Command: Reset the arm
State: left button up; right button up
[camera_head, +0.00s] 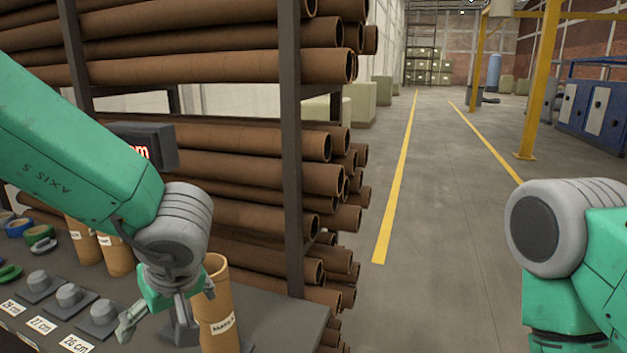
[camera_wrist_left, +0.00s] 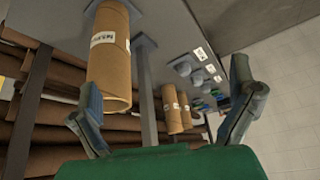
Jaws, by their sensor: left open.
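My left gripper (camera_head: 165,312) hangs over the dark table, just left of an upright cardboard tube (camera_head: 217,318) with a white label. In the left wrist view the two fingers of my left gripper (camera_wrist_left: 168,90) are spread wide with nothing between the tips. The labelled tube (camera_wrist_left: 110,58) shows there beyond the left finger, which overlaps its edge. I cannot tell whether they touch. My right arm shows at the right edge of the head view, but its gripper is out of view.
A rack of long brown tubes (camera_head: 250,170) stands close behind my left arm. The floor (camera_head: 450,220) to the right is clear.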

pick_arm(q)
jog(key=s+a+f+m+t+b, duration=0.1)
jog(key=s+a+f+m+b, duration=0.2)
jog(key=f, duration=0.9)
jog(key=s+a+f+m+t+b, duration=0.1)
jog(key=s+a+f+m+b, duration=0.15)
jog(key=f, duration=1.05)
jog(key=s+f+m+g+h+b, duration=0.4)
jog(key=s+f, duration=1.1)
jog(key=s, duration=0.5)
jog(key=shift+a+f+g+b, duration=0.15)
jog(key=shift+a+g+b, duration=0.2)
jog(key=shift+g+b, duration=0.1)
